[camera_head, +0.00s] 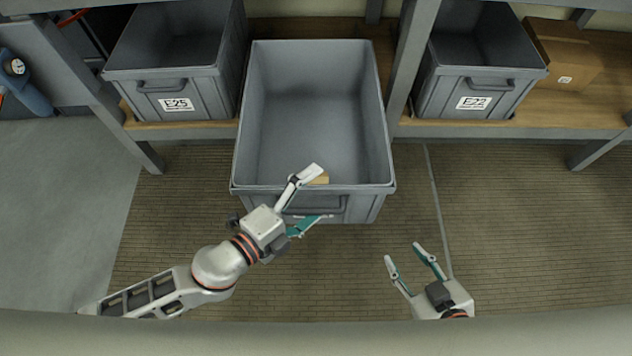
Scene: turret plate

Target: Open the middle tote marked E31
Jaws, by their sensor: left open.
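The middle grey tote (262,120) sticks out from the shelf between the two side totes, its open top facing up. A small tan item (321,179) lies inside against its front wall, partly behind a finger. My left gripper (314,193) is open at the tote's front, one finger above the rim and the other below the front handle (335,206). I cannot tell whether it touches the tote. The label on the front is mostly hidden and unreadable. My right gripper (402,253) is open and empty, in front of the tote and to its right.
Tote E25 (185,90) stands on the wooden shelf (570,128) at left, tote E22 (470,84) at right. A cardboard box (565,60) sits beyond E22. Grey shelf posts (405,65) flank the middle bay. The ribbed floor (520,230) at right is clear.

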